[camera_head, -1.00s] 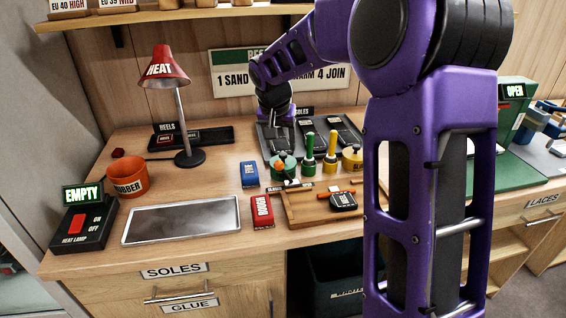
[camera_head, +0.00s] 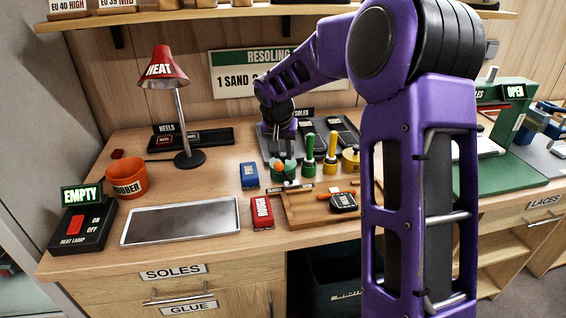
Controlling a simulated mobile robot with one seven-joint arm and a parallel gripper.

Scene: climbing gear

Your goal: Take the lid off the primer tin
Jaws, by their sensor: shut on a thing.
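A small green tin (camera_head: 284,174), likely the primer tin, stands on the bench in front of the soles tray. Its label is too small to read. Its lid has an orange knob (camera_head: 279,167) on top. My gripper (camera_head: 281,160) points down over this tin, with its fingertips at the lid's knob, and looks shut on the lid. The fingers hide part of the lid's far side. The lid appears still on or right at the tin's top; I cannot tell whether there is a gap.
Green-handled (camera_head: 309,152) and yellow-handled (camera_head: 331,150) brushes and a yellow tin (camera_head: 351,161) stand close right. A blue box (camera_head: 249,175), red block (camera_head: 262,212) and wooden tray (camera_head: 300,214) lie nearby. A metal plate (camera_head: 180,222) and red lamp (camera_head: 166,68) are left.

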